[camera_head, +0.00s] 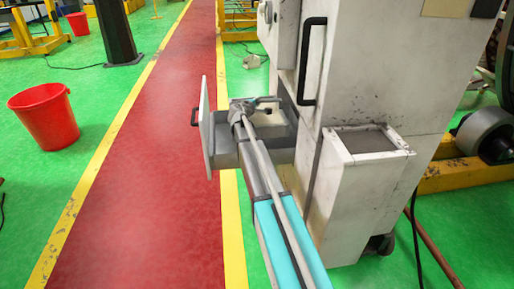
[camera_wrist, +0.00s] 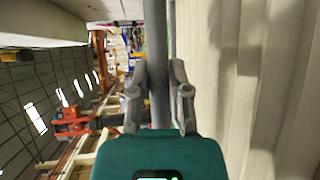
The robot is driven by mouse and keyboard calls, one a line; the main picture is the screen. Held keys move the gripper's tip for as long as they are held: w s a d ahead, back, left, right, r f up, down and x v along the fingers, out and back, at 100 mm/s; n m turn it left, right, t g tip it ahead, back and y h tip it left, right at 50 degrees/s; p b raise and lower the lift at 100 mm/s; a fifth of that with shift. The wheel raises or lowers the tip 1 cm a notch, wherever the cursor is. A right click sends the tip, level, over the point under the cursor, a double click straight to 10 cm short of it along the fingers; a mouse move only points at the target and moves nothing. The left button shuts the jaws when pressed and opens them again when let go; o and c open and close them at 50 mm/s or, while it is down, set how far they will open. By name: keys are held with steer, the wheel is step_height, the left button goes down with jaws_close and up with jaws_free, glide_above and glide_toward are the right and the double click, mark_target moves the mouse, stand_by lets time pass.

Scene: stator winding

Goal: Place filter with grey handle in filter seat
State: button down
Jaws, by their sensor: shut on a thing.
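My gripper (camera_head: 264,104) is over the open drawer (camera_head: 280,155) of the white cabinet in the head view. In the wrist view my gripper (camera_wrist: 158,78) has a finger on each side of a smooth grey bar (camera_wrist: 156,35) and is shut on it. The bar looks like the grey handle of the filter. The rest of the filter cannot be made out in either view. No separate filter seat can be told apart with certainty; the drawer's inside is partly hidden by my arm.
The drawer's front panel (camera_head: 207,125) stands out to the left over the walkway edge. The tall cabinet (camera_head: 385,65) rises close on the right of my arm, with a lower box (camera_head: 350,195) beside it. A red bin (camera_head: 45,117) stands far left. The red walkway (camera_head: 150,140) is clear.

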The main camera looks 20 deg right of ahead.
mark_target(258, 115)
steer(key=shift+w+d+f, duration=0.1)
steer(key=shift+d+f, duration=0.2)
steer(key=shift+f, duration=0.15)
steer(key=shift+b, duration=0.3)
step_height(258, 115, down, 6)
steer(key=b, duration=0.6)
steer(key=shift+f, duration=0.1)
steer(key=shift+f+b, duration=1.9)
steer(key=shift+f, duration=0.1)
steer(key=c, duration=0.6)
jaws_free()
steer(key=p+v, duration=0.2)
steer(key=v, duration=1)
